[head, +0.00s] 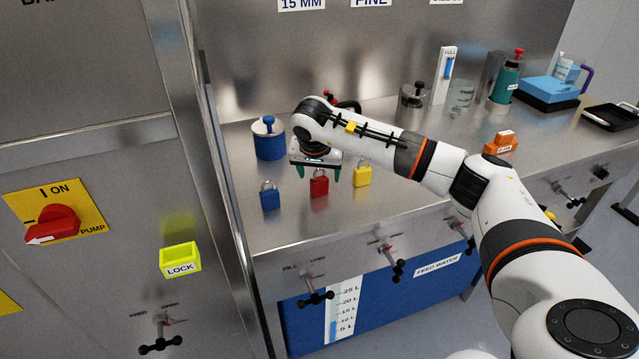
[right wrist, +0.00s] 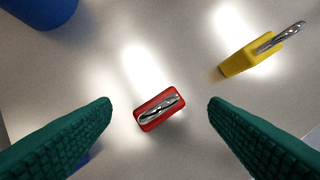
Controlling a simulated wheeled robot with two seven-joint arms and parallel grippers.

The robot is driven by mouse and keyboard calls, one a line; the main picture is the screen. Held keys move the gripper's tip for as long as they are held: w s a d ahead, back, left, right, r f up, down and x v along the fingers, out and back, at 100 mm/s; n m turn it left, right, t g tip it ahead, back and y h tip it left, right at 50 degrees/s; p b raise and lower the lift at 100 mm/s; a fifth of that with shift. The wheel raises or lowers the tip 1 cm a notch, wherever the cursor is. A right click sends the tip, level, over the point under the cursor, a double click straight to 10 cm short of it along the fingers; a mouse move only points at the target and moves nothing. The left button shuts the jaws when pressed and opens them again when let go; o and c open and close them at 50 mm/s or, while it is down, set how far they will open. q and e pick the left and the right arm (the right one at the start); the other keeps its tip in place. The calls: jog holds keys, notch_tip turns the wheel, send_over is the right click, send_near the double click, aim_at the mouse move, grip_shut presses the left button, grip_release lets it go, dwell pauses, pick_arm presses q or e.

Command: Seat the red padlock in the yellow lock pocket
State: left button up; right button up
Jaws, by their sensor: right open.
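The red padlock (head: 319,187) stands upright on the steel counter, shackle up, between a blue padlock and a yellow padlock. My right gripper (head: 317,171) is open above it, fingers pointing down. In the right wrist view the red padlock (right wrist: 159,109) lies between the two green fingertips, apart from both and slightly turned. The yellow lock pocket (head: 180,262), labelled LOCK, is fixed on the steel cabinet front at the left. Its open top shows, and it looks empty. My left gripper is not in view.
The blue padlock (head: 270,195) and yellow padlock (head: 362,175) stand close on either side. A blue canister (head: 268,139) is behind. The cabinet's edge (head: 222,170) rises between counter and pocket. A red pump switch (head: 52,225) is above the pocket; a black-handled valve (head: 160,344) is below.

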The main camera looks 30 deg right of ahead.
jog(key=shift+w+d+f, duration=0.15)
jog(key=shift+f, duration=0.35)
jog(key=shift+r, duration=0.1)
jog(key=c, duration=1.1)
